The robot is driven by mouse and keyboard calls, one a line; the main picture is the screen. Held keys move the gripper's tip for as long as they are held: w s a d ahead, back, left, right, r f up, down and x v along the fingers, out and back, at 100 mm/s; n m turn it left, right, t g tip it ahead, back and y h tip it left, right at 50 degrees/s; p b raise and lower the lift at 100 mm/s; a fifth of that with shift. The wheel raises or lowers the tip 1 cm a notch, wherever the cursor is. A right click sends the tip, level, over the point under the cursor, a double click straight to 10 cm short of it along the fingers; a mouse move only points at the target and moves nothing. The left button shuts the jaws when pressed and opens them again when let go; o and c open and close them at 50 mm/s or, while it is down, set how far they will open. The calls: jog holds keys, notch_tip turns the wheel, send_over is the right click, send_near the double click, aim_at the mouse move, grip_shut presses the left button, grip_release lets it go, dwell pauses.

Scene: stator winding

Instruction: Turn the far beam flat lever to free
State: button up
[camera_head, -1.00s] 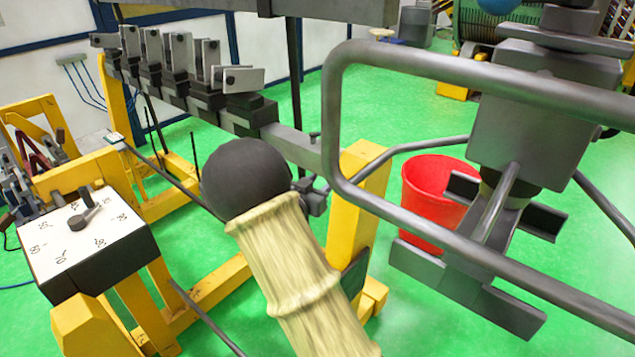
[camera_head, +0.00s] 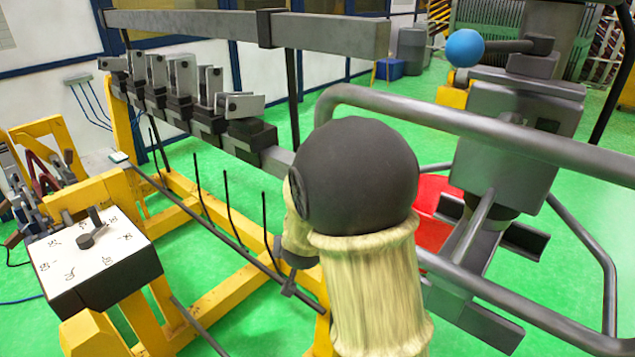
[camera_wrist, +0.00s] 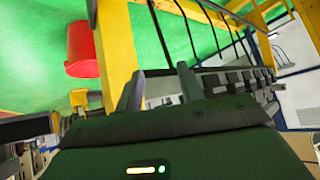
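The beam (camera_head: 277,157) runs from the back left toward the middle and carries a row of dark clamps with pale flat levers. The nearest flat lever (camera_head: 240,105) lies sideways; the farther ones, such as this lever (camera_head: 157,71), stand more upright. In the wrist view the clamp row (camera_wrist: 238,82) is right of my gripper (camera_wrist: 158,88). Its two fingers are spread apart, with nothing clearly held between them. In the head view my dark-jointed, cream-sleeved arm covers the beam's near end and most or all of the gripper. I cannot tell whether a finger touches a lever.
An upper grey beam (camera_head: 200,24) runs above the levers. A white-topped dial box (camera_head: 75,262) stands on a yellow frame at left. A grey tube frame (camera_head: 480,135) crosses the right side, partly before a red bucket (camera_head: 432,190).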

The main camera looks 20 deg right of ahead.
jog(key=s+a+r+n+g+y+p, duration=0.1)
jog(key=s+n+g, duration=0.3)
jog(key=s, duration=1.5)
jog(key=shift+a+r+g+y+p, duration=0.45)
jog(key=shift+g+p, duration=0.25)
jog(key=shift+g, duration=0.4)
jog(key=shift+s, duration=0.15)
